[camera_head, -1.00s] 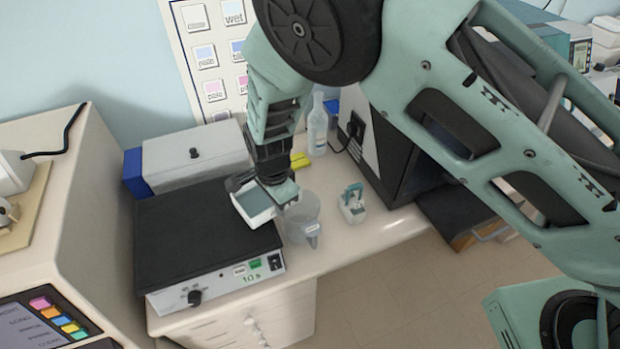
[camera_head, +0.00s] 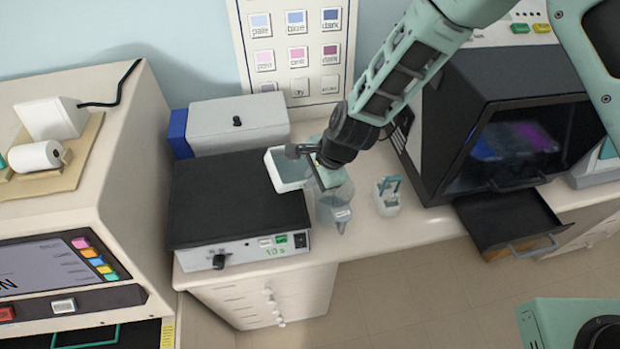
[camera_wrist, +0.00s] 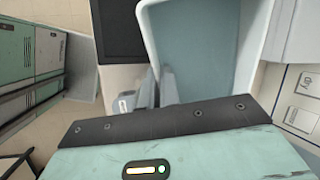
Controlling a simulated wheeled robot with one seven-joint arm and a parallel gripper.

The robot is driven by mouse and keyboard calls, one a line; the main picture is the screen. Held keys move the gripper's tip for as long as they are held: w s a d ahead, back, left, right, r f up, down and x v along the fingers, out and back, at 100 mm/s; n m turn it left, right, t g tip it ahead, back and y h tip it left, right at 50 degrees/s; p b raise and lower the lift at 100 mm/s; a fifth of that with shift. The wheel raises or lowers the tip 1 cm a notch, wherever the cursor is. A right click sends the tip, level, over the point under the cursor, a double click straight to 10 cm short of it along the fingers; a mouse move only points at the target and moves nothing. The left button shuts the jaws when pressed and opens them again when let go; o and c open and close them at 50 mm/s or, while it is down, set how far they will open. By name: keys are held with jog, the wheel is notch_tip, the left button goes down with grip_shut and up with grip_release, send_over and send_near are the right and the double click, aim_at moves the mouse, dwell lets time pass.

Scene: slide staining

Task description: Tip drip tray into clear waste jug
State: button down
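The drip tray (camera_head: 285,172) is a small white tray with a blue-grey inside. My gripper (camera_head: 312,152) is shut on its right side and holds it up over the right edge of the black-topped box. The tray looks tilted, but I cannot tell how far. In the wrist view the tray (camera_wrist: 205,55) fills the upper middle. The clear waste jug (camera_head: 334,208) stands upright on the bench, right of the tray and below my gripper. My gripper hides part of its rim. I cannot make out liquid in the tray or jug.
The black-topped box (camera_head: 235,195) with a knob and green display is left of the jug. A small white holder with a teal handle (camera_head: 387,195) stands right of the jug. A dark cabinet (camera_head: 500,130) with an open drawer is farther right. The bench front edge is close.

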jog(key=shift+w+d+r+y, duration=0.15)
jog(key=shift+r+y, duration=0.15)
jog(key=shift+y, duration=0.4)
jog(key=shift+d+y, duration=0.1)
jog(key=shift+y, duration=0.2)
jog(key=y, duration=0.1)
jog(key=y+b, duration=0.1)
jog(key=t+y, duration=0.1)
jog(key=shift+s+d+r, duration=0.15)
jog(key=shift+s+d, duration=0.1)
jog(key=shift+d+r+y+b, duration=0.15)
jog(key=shift+y+b, duration=0.25)
jog(key=shift+b, duration=0.2)
jog(key=shift+r+h+p, duration=0.2)
jog(key=shift+h+p, duration=0.2)
jog(key=shift+p, duration=0.75)
jog(key=shift+f, duration=0.15)
